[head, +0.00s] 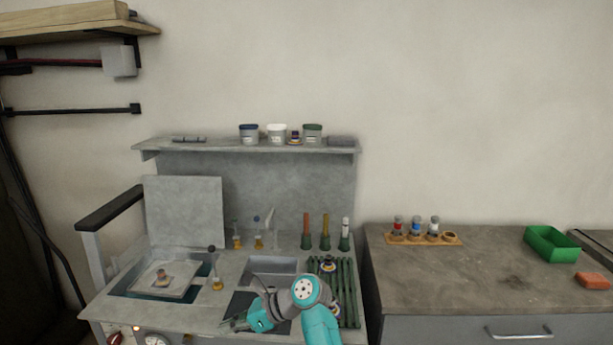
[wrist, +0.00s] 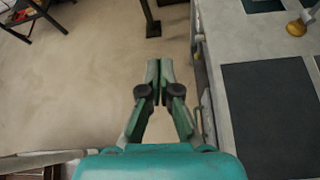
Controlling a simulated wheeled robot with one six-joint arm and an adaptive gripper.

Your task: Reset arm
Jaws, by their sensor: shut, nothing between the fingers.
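My arm, in teal and grey, reaches over the front of the grey workbench (head: 215,310) in the head view. My gripper (head: 236,323) is low at the bench's front and is partly hidden by the arm link. In the wrist view my gripper (wrist: 159,70) has its green fingers together with nothing between them. Behind the fingertips there is only floor, and the bench edge runs along their right side. A dark mat (wrist: 270,105) lies on the bench to the right of the fingers.
A sink with a tray (head: 165,281), flasks (head: 217,284) and a slotted green rack (head: 347,292) occupy the bench. Several jars stand on the shelf (head: 245,147). A side counter (head: 480,277) holds a vial rack (head: 423,240) and green bin (head: 552,244). Floor (wrist: 80,90) is open left of the fingers.

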